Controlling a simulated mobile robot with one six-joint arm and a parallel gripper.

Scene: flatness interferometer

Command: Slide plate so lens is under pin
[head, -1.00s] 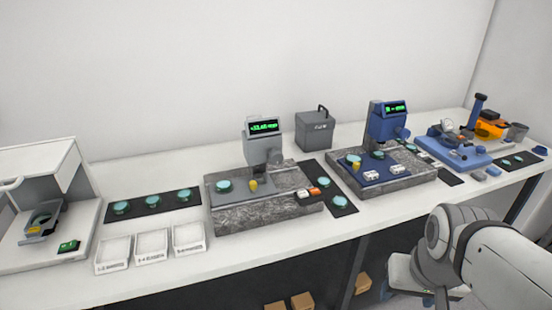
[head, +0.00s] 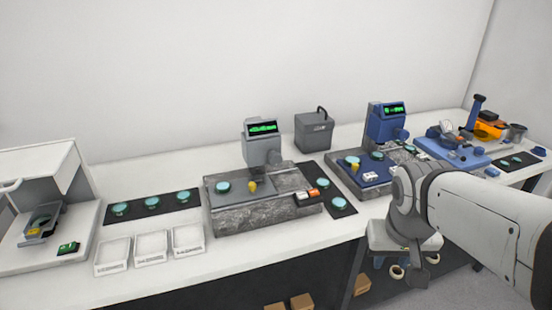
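The grey gauge station (head: 262,150) has a green-lit display and a head over a stone block (head: 260,213). A flat grey plate (head: 238,203) lies on the block, with a teal lens (head: 223,187) at its left and a yellow knob (head: 253,187). This lens is left of the head, not beneath it. The blue gauge station (head: 386,122) has a blue plate (head: 375,177) with a teal lens (head: 352,161) at its left and another lens (head: 377,155) near its head. The pins are too small to make out. My gripper (head: 417,272) hangs low before the bench; its fingers are unclear.
Black mats with several lenses (head: 152,202) and white trays (head: 150,246) lie left. A grey box (head: 314,130) stands behind the stations. White and orange blocks (head: 312,194) sit on the grey station's right edge. My arm covers part of the bench's right front.

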